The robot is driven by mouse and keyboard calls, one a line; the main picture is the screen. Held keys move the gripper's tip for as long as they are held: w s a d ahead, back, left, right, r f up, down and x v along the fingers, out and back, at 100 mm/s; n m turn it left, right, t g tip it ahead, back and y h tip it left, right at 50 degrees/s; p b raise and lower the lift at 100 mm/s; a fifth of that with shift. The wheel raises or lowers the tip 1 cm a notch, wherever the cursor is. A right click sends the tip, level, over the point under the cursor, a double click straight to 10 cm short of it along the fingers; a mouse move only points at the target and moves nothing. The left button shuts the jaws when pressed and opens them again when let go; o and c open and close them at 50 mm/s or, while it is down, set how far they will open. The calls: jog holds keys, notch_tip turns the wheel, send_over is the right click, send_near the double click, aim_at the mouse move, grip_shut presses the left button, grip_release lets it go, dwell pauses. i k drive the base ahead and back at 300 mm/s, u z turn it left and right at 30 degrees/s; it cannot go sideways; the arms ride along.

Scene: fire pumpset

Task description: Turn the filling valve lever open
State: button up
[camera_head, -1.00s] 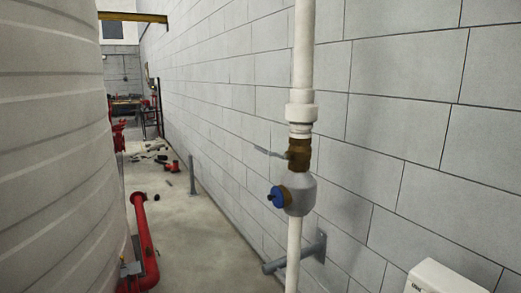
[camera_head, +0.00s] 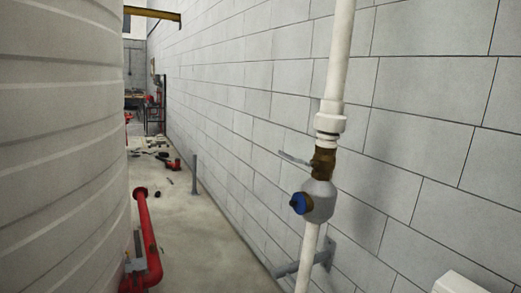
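The filling valve is a brass body (camera_head: 323,162) on a white vertical pipe (camera_head: 340,62) in front of the block wall. Its thin grey lever (camera_head: 294,159) sticks out to the left of the brass body, roughly across the pipe. Just below is a grey fitting (camera_head: 319,203) with a blue round cap (camera_head: 299,203) on its left side. My gripper is not in view, and nothing touches the lever.
A large ribbed white tank (camera_head: 62,150) fills the left side. A red pipe (camera_head: 148,240) stands at its foot. A grey bracket (camera_head: 322,254) holds the white pipe near the wall. A white box corner (camera_head: 462,284) shows at bottom right. The floor between tank and wall (camera_head: 205,245) is mostly clear.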

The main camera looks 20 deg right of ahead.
aim_at(285, 155)
jog(key=u, duration=0.05)
jog(key=i, duration=3.1)
jog(key=z, duration=2.2)
jog(key=i, duration=0.55)
jog(key=u, duration=0.15)
